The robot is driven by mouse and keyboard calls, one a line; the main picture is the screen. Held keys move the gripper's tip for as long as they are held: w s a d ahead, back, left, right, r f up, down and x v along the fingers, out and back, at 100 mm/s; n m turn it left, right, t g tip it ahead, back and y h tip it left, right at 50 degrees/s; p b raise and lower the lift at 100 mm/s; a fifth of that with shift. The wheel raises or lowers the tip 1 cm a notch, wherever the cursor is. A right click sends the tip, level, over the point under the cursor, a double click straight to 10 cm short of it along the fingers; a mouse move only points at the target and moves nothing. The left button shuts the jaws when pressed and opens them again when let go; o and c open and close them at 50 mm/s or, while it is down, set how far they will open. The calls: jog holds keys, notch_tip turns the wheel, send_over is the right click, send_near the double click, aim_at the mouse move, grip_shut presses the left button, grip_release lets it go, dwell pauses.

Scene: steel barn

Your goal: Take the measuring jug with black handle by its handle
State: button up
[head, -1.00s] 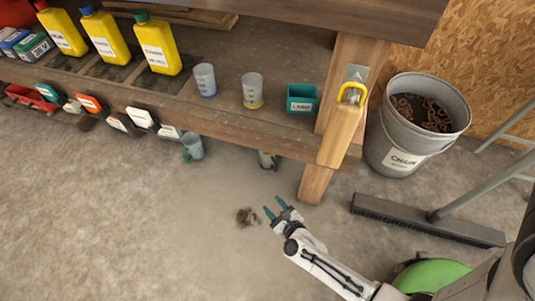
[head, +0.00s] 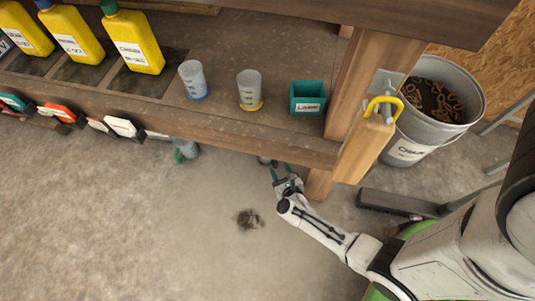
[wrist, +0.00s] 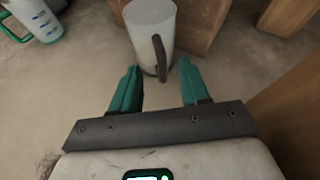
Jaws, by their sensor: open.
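The measuring jug with black handle (wrist: 150,27) stands on the floor ahead of my gripper in the wrist view. Its dark handle (wrist: 160,57) faces my gripper and lies between the lines of the two fingers, a little beyond the fingertips. My gripper (wrist: 158,72) is open, with teal fingers apart and nothing between them. In the head view my gripper (head: 281,172) is low beside the bench leg, under the shelf edge. There the jug (head: 266,161) is mostly hidden by the shelf edge and my gripper.
A jug with green handle (wrist: 38,20) stands at the left, also seen in the head view (head: 186,151). A wooden bench leg (head: 319,184) is close on the right. The shelf (head: 220,122) overhangs the jugs. A bucket (head: 430,120) stands beyond the bench.

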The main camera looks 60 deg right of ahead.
aim_at(276, 163)
jog(key=shift+b+x, duration=1.25)
jog(key=shift+x, duration=1.55)
grip_shut()
